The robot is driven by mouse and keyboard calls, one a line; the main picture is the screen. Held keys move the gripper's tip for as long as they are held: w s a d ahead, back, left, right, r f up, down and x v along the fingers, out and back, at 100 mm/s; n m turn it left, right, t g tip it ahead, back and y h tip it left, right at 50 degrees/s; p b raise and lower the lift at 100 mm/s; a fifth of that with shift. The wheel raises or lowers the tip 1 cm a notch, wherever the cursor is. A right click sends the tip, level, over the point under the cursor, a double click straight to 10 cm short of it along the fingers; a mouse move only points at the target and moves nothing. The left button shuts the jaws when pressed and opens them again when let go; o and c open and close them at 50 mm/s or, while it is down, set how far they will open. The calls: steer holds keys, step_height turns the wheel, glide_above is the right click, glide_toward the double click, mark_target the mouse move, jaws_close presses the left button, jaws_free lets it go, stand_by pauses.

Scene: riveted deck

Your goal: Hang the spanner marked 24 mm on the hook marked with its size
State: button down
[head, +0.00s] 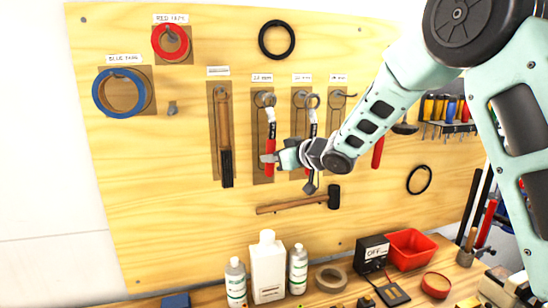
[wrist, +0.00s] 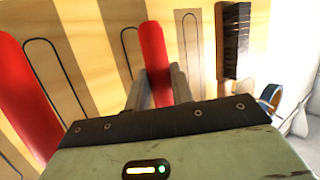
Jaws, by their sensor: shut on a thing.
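A spanner with a red handle (head: 269,160) is upright against the board at the left of the labelled spanner places. Its grey ring end is up at the hook under the left label (head: 262,78), which seems to read 24 mm. I cannot tell if the ring is over the hook or only in front of it. My gripper (head: 272,157) is shut on the red handle. In the wrist view the handle (wrist: 153,50) stands between the fingers (wrist: 160,88). A second red-handled spanner (head: 313,130) hangs under the middle label, partly hidden by my gripper. The hook under the right label (head: 339,95) is empty.
A black-handled tool (head: 226,165) hangs close left of the held spanner. A hammer (head: 290,204) lies across the board below. Blue tape (head: 103,105) and red tape (head: 158,48) hang left. Bottles (head: 267,270) and a red bin (head: 410,246) stand on the bench.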

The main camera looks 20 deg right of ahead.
steer(key=c, duration=1.1)
jaws_free()
steer(key=shift+s, duration=0.1)
steer(key=b+v, duration=0.3)
steer(key=v, duration=1.4)
steer(key=shift+s+d+b, duration=0.1)
steer(key=shift+b, duration=0.25)
